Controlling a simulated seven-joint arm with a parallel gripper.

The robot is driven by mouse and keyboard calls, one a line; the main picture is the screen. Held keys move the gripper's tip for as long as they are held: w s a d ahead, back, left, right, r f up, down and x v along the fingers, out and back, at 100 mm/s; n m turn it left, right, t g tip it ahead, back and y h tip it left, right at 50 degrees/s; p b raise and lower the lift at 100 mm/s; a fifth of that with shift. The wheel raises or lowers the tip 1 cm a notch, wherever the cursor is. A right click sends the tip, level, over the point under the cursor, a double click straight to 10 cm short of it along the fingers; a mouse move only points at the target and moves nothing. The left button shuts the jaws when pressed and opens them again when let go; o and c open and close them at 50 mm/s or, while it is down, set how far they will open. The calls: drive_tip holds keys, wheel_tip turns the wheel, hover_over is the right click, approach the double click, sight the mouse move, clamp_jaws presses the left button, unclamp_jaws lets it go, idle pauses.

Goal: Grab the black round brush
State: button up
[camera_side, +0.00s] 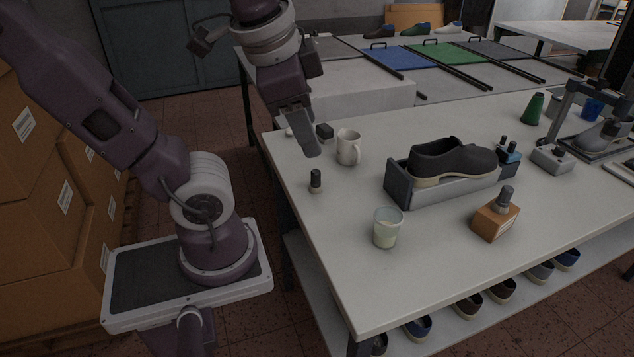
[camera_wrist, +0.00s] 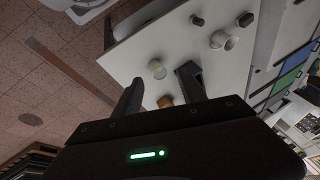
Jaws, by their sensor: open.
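A small black round brush (camera_side: 316,181) stands upright near the left edge of the white table. It also shows as a small dark shape near the top of the wrist view (camera_wrist: 196,19). My gripper (camera_side: 309,148) hangs above the table's left edge, higher than the brush and apart from it. In the wrist view its two fingers (camera_wrist: 162,76) are spread with nothing held between them. The side view shows the fingers nearly edge-on.
A white mug (camera_side: 348,147) and a dark block (camera_side: 325,131) stand behind the brush. A glass of pale liquid (camera_side: 387,228) is to its right. The table between brush and glass is clear.

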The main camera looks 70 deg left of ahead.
drive_tip(key=w+a+f+m+g+y, duration=0.1)
drive_tip(key=w+a+m+g+y, duration=0.2)
drive_tip(key=a+m+y, duration=0.65)
wheel_tip(320, 180, up, 3)
drive_tip(key=m+y, duration=0.1)
drive_tip(key=m, duration=0.6)
hover_over(315, 176)
drive_tip(key=d, duration=0.2)
drive_tip(key=shift+t, duration=0.4)
wheel_tip(315, 176, down, 28)
drive_tip(key=shift+s+d+f, duration=0.15)
drive_tip(key=shift+y, duration=0.25)
drive_tip(key=x, duration=0.7)
drive_tip(key=shift+f, duration=0.4)
clamp_jaws()
